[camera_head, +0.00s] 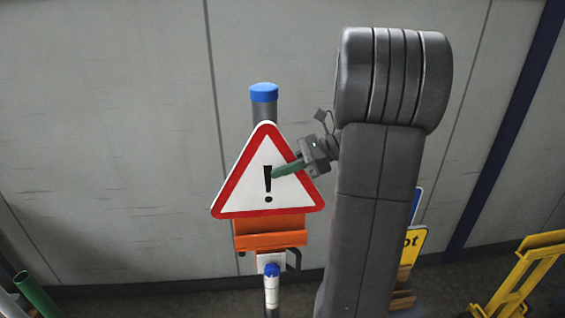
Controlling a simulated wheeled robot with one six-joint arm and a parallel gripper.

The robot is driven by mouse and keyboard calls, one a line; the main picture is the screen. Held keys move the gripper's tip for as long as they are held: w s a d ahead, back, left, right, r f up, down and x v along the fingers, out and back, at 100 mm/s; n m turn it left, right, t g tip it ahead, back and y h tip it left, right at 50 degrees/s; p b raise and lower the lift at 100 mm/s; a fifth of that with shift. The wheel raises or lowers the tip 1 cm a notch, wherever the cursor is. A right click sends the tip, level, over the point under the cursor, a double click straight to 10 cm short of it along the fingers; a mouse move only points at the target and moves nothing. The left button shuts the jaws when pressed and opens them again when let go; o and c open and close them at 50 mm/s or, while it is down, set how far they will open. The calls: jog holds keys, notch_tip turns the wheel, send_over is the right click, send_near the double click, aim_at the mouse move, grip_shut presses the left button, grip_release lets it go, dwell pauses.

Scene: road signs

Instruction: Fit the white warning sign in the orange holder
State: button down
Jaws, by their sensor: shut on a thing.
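The white warning sign (247,195) is a triangle with a red border and a black exclamation mark. It stands upright in front of a grey post with a blue cap (264,92). My gripper (288,168) reaches in from the right and is shut on the sign, with a green finger across its face. The far finger is hidden. The orange holder (270,238) is directly below the sign on the post. The sign's lower edge overlaps the holder's top; I cannot tell whether it sits inside or in front.
A yellow sign (411,246) is partly hidden behind my arm. A yellow frame (517,275) stands at lower right and a green tube (35,293) at lower left. A grey wall is behind.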

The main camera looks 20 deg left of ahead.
aim_at(277, 203)
jog(key=shift+f+b, duration=1.75)
jog(key=shift+f, duration=0.2)
jog(key=shift+f+b, duration=0.85)
jog(key=shift+f, duration=1.85)
jog(key=shift+d+r+p, duration=0.1)
jog(key=shift+p, duration=0.35)
jog(key=shift+f, duration=0.25)
jog(key=c, duration=1.3)
grip_release()
jog(key=shift+w+d, duration=0.1)
jog(key=shift+d, duration=0.05)
jog(key=b+v, duration=0.1)
jog(key=v, duration=1.2)
jog(key=shift+w+d, duration=0.2)
jog(key=shift+d, duration=0.1)
